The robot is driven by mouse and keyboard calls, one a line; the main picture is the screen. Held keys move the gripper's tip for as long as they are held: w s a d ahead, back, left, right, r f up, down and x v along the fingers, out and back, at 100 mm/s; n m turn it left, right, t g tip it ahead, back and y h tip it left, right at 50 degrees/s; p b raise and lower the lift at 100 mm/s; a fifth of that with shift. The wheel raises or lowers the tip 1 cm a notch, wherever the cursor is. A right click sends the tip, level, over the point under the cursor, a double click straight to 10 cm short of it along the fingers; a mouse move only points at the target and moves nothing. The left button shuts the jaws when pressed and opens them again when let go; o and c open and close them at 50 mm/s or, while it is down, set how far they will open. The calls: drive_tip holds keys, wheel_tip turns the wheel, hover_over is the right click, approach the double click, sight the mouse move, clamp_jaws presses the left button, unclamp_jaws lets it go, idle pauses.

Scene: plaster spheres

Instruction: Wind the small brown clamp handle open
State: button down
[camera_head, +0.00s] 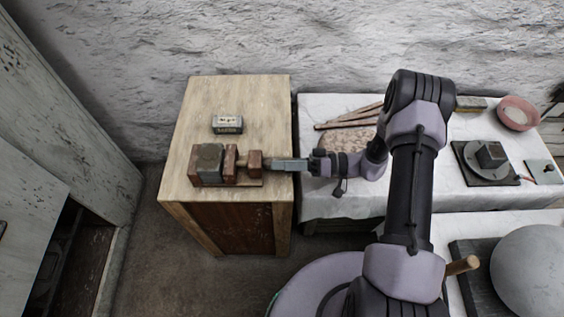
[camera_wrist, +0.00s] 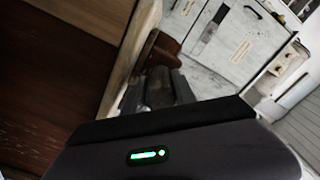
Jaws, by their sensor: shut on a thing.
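The clamp (camera_head: 208,163) sits on top of the wooden cabinet, a grey-brown block with reddish-brown jaw pieces to its right. Its small brown handle (camera_head: 255,161) is at the right end, near the cabinet's right edge. My gripper (camera_head: 273,164) reaches in level from the right and is shut on the handle. In the wrist view, a dark piece (camera_wrist: 158,86) shows between my two fingers, with a reddish-brown part of the clamp (camera_wrist: 164,48) just beyond. The fingers hide part of the handle, so its exact turn cannot be told.
A small labelled box (camera_head: 227,123) lies behind the clamp on the cabinet top (camera_head: 245,95). A white-covered table (camera_head: 313,115) to the right holds wooden sticks (camera_head: 350,117), a pink bowl (camera_head: 518,112) and a turntable-like device (camera_head: 487,160). A large grey sphere (camera_head: 530,270) stands at lower right.

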drive_tip(key=shift+n, duration=0.4)
drive_tip(key=c, duration=1.3)
unclamp_jaws()
drive_tip(key=s+d+p, duration=0.1)
drive_tip(key=d+p, duration=0.2)
drive_tip(key=d, duration=1.4)
drive_tip(key=shift+d+p, duration=0.25)
drive_tip(key=shift+p, duration=0.1)
